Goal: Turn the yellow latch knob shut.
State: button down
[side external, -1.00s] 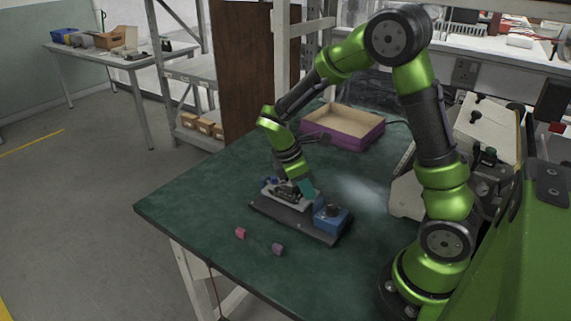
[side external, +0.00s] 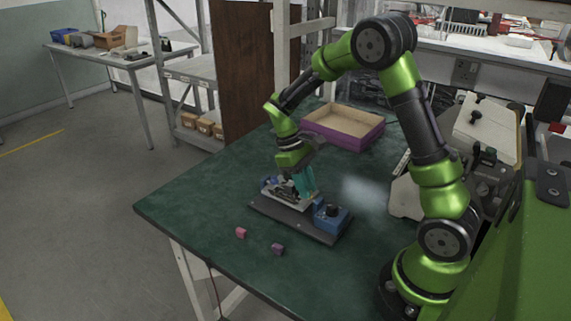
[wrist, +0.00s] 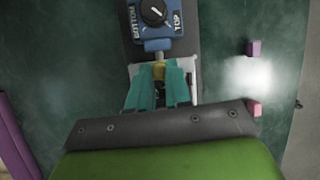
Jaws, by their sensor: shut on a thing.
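The yellow latch knob (wrist: 159,68) shows in the wrist view as a small yellow patch between my teal fingertips; most of it is hidden by them. My gripper (wrist: 159,75) is shut on it. In the side view my gripper (side external: 306,188) is low over the latch fixture, and the knob cannot be made out there. The fixture has a light grey plate (side external: 271,187) on a dark base (side external: 290,222). The latch's exact angle is hidden.
A blue box (side external: 330,217) with a black dial, marked BOTTOM and TOP in the wrist view, stands beside the fingers. A pink cube (side external: 241,232) and a purple cube (side external: 278,249) lie in front. A purple-sided tray (side external: 352,142) stands behind. The table's left side is clear.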

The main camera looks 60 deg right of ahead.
jog(key=m+y, duration=0.1)
jog(key=m, duration=0.3)
jog(key=shift+d+m+y, duration=0.15)
jog(key=shift+m+y, duration=0.25)
dwell(0.4)
jog(key=c, duration=1.1)
grip_release()
jog(key=shift+o, duration=0.2)
jog(key=v, duration=1.7)
jog(key=shift+s, duration=0.35)
jog(key=shift+r, duration=0.1)
